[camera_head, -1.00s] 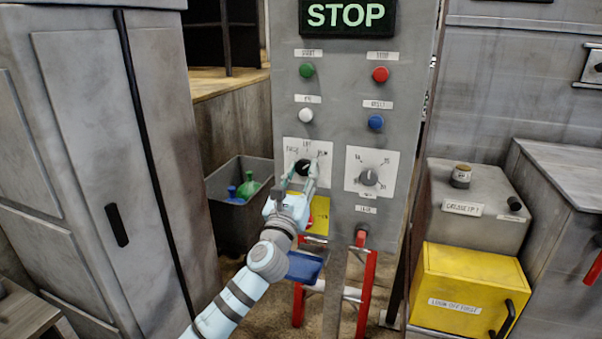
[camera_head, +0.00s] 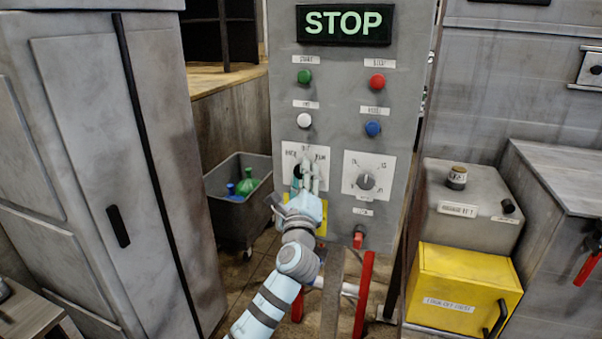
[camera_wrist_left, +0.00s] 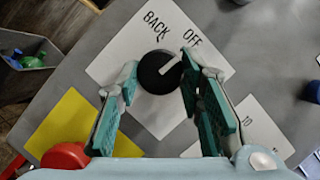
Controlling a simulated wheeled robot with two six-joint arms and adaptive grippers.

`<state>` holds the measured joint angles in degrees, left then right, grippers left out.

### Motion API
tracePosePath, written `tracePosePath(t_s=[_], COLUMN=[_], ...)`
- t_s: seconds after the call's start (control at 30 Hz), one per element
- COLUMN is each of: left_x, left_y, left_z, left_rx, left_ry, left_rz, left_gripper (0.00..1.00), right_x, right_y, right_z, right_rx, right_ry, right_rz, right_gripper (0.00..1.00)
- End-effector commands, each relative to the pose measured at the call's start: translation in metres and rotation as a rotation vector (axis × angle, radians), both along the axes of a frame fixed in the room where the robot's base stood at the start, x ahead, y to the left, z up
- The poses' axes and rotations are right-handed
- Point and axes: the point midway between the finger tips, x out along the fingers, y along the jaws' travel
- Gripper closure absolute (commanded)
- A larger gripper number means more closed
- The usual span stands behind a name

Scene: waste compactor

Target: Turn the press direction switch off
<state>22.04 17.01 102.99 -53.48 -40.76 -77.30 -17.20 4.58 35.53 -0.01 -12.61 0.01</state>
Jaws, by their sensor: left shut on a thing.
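The press direction switch is a black round knob (camera_wrist_left: 155,78) on a white plate (camera_wrist_left: 112,65) lettered BACK and OFF. Its white pointer line slants to the upper right, toward the OFF side. In the head view the knob (camera_head: 297,170) is partly hidden by my gripper, and the plate also reads RUN on its right. My left gripper (camera_head: 306,176) is at the plate from below. In the wrist view its fingers stand either side of the knob, the right fingertip against its right edge, shut on it. My right gripper is not in view.
A second dial (camera_head: 366,181) sits close to the right. Green (camera_head: 304,77), red (camera_head: 377,81), white (camera_head: 304,120) and blue (camera_head: 373,129) buttons are above, under a lit STOP sign (camera_head: 344,23). A red knob (camera_wrist_left: 66,158) on a yellow plate (camera_wrist_left: 68,120) is below.

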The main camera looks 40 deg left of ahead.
Motion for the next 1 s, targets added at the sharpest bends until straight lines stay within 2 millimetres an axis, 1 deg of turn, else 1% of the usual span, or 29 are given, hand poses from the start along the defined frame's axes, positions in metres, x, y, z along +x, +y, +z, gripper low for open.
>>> tracePosePath(t_s=[0.23,0.67,0.7,0.77,0.8,1.0], left_x=[0.0,0.0,0.0,0.0,0.0,0.0], left_y=[-0.0002,-0.0001,-0.0001,-0.0001,-0.0001,-0.0001], left_z=[0.0006,0.0001,0.0001,0.0001,0.0001,0.0003], left_rx=[-0.064,-0.074,-0.074,-0.074,-0.073,-0.072], left_ry=[-0.022,-0.026,-0.026,-0.026,-0.025,-0.026], left_rz=[0.0,0.0,0.0,0.0,0.0,0.0], left_gripper=[0.94,0.94,0.63,0.53,0.47,0.46], right_x=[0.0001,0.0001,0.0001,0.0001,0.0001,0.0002], right_y=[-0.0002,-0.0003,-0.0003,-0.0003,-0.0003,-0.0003], right_z=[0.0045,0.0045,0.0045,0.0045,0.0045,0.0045], right_rx=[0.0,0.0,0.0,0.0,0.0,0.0], right_ry=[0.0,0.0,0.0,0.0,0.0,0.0], right_rz=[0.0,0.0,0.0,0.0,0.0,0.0], right_gripper=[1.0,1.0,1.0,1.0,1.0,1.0])
